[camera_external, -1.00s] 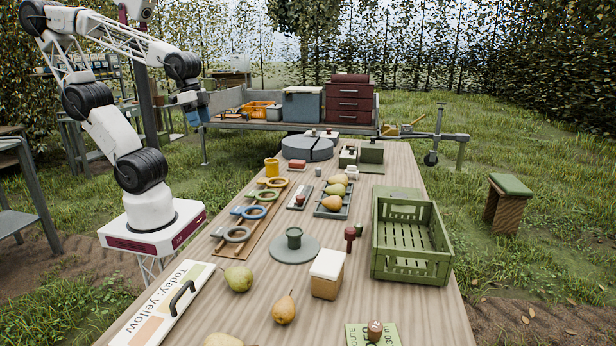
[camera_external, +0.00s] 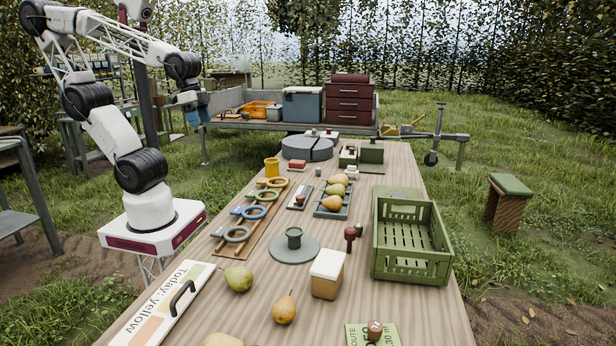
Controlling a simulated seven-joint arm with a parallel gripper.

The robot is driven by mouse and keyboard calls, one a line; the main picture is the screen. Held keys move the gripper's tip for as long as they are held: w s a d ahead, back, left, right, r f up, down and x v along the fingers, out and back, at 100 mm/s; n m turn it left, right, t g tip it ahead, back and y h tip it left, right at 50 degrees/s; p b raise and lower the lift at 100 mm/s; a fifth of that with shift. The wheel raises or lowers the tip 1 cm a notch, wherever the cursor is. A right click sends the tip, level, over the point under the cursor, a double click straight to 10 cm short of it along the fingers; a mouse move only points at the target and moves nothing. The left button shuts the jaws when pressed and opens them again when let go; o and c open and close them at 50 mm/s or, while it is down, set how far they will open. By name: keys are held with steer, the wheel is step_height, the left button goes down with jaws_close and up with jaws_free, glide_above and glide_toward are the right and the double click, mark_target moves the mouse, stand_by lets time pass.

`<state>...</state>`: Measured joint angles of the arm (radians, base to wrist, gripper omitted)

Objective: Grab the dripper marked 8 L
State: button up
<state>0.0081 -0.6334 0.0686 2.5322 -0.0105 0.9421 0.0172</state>
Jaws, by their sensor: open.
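No marking reading 8 L can be made out in this view, so I cannot tell which thing is that dripper. Small unlabelled pieces stand on the table: a dark red knobbed piece (camera_external: 350,237), a small dark green piece (camera_external: 358,230) beside it, and a green cup-like piece (camera_external: 294,238) on a round grey plate (camera_external: 281,256). My gripper (camera_external: 197,118) is open and raised, beyond the table's left side, far from these pieces. Its fingers are small and unclear against the trailer.
A rack of coloured rings (camera_external: 239,236) lies along the table's left side. A green crate (camera_external: 412,267) stands at right. Loose pears (camera_external: 284,309), a white-lidded box (camera_external: 326,284) and a "Today: yellow" board (camera_external: 150,325) are nearer. A pear tray (camera_external: 323,213) lies mid-table.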

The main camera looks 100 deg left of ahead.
stand_by(0.3)
steer(key=w+a+f+m+t+y, duration=0.1)
steer(key=w+a+f+m+y, duration=0.3)
steer(key=w, duration=0.6)
steer(key=w+a+f+m+t+y, duration=0.1)
steer(key=w+m+t+y, duration=0.1)
steer(key=w+m, duration=0.6)
steer(key=w+a+f+m+t+y, duration=0.1)
steer(key=w+a+f+m+y, duration=0.15)
steer(key=w, duration=0.95)
steer(key=m+t+h, duration=0.5)
steer(key=m+t, duration=0.2)
steer(key=m, duration=1.2)
glide_toward(358, 230)
steer(key=shift+w+a, duration=0.95)
steer(key=shift+a, duration=0.05)
steer(key=shift+w+f+g, duration=0.1)
steer(key=shift+w+g, duration=0.05)
steer(key=shift+g, duration=0.15)
steer(key=shift+x, duration=1.2)
